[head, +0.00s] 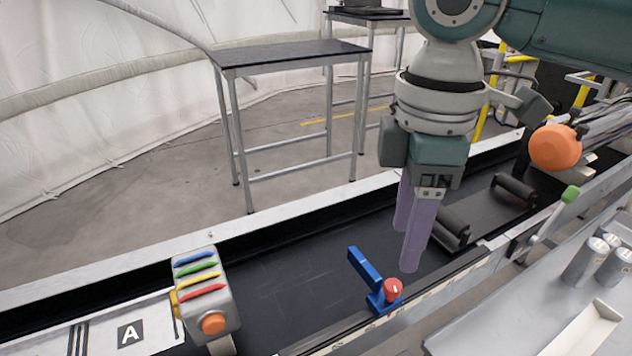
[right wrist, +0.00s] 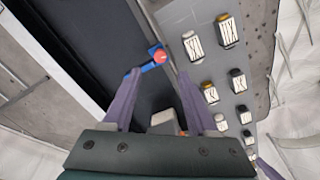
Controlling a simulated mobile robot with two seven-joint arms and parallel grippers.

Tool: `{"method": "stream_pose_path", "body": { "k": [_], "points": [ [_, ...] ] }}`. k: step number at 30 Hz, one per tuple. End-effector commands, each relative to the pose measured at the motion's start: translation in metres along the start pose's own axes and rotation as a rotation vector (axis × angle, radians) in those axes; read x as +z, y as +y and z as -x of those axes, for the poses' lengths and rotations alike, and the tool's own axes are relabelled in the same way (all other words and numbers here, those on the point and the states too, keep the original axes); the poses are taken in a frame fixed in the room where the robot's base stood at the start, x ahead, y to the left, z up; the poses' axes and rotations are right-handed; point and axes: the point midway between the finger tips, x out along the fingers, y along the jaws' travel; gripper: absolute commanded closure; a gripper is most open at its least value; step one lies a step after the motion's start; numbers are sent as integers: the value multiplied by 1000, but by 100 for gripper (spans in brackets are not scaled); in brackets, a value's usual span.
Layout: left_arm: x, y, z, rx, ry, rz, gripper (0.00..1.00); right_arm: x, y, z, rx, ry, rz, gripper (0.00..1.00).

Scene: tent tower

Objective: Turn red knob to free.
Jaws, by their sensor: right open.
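The red knob (head: 393,289) sits on a blue bracket (head: 366,268) at the near edge of the dark belt. A white mark shows on the knob. In the right wrist view the red knob (right wrist: 159,56) and blue bracket (right wrist: 146,68) lie beyond the fingertips, roughly between them. My right gripper (head: 410,248) points down with purple fingers, above the belt and just behind and right of the knob. Its fingers (right wrist: 158,72) are open and empty, apart from the knob. My left gripper is not in view.
A grey box (head: 212,290) with coloured bars and an orange button stands left of the knob. A green-tipped lever (head: 570,194), an orange round part (head: 555,147) and black rollers (head: 515,188) are to the right. A tray with metal cylinders (head: 587,262) is at front right.

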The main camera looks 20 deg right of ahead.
Motion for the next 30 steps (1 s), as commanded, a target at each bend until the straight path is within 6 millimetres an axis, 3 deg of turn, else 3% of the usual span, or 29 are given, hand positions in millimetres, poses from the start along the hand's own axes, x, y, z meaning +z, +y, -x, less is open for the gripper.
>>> {"method": "stream_pose_path", "body": {
  "k": [6,17,24,30],
  "points": [
    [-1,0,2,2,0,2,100,0,0,20,0,0,0,42],
    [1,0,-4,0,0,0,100,0,0,19,1,0,-31,42],
    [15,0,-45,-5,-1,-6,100,-2,2,12,2,5,-466,42],
    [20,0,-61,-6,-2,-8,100,0,0,16,1,0,-748,42]
  ]
}}
